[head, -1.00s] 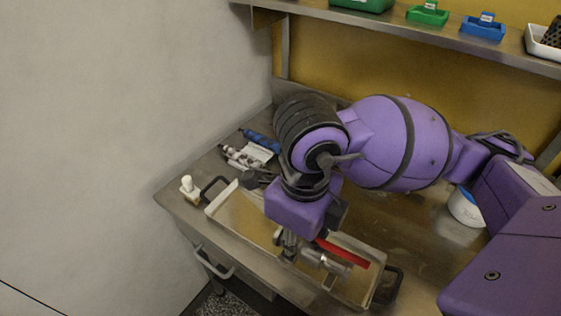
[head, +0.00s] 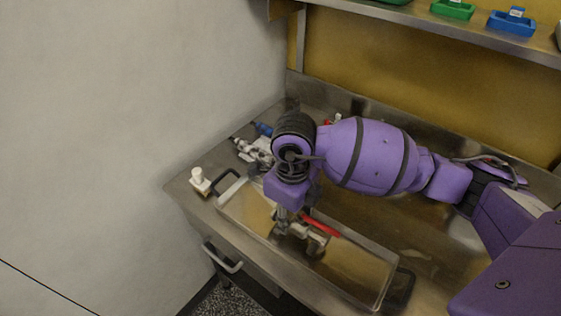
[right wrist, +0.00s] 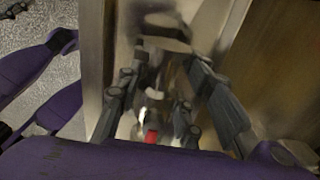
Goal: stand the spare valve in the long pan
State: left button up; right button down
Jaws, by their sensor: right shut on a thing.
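The spare valve (head: 309,238) has a grey metal body and a red lever handle (head: 322,226). My right gripper (head: 282,220) is shut on it, at the valve's left end in the head view. The valve appears over the middle of the long pan (head: 362,296), a shallow metal tray with dark end handles; I cannot tell whether it touches the pan floor. The valve looks lying, with its body sideways. In the right wrist view, the red handle (right wrist: 151,136) shows low between the dark finger links, and the valve body is blurred. My left gripper is out of view.
A small white fitting (head: 199,180) stands at the counter's left corner. Metal fittings (head: 250,150) and a blue-handled item (head: 263,129) lie behind the pan. A shelf (head: 420,22) with green (head: 453,10) and blue (head: 511,22) bins runs along the back wall. The pan's right part is bare.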

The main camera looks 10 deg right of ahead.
aim_at(290, 214)
jog(key=shift+f, duration=0.5)
jog(key=c, duration=1.5)
grip_release()
jog(key=shift+c, duration=0.2)
jog(key=shift+o, duration=1.7)
jog(key=shift+r, duration=0.35)
notch_tip(290, 214, up, 11)
jog(key=shift+f, duration=0.2)
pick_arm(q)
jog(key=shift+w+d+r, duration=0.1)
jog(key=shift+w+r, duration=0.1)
pick_arm(e)
jog(key=shift+r, duration=0.5)
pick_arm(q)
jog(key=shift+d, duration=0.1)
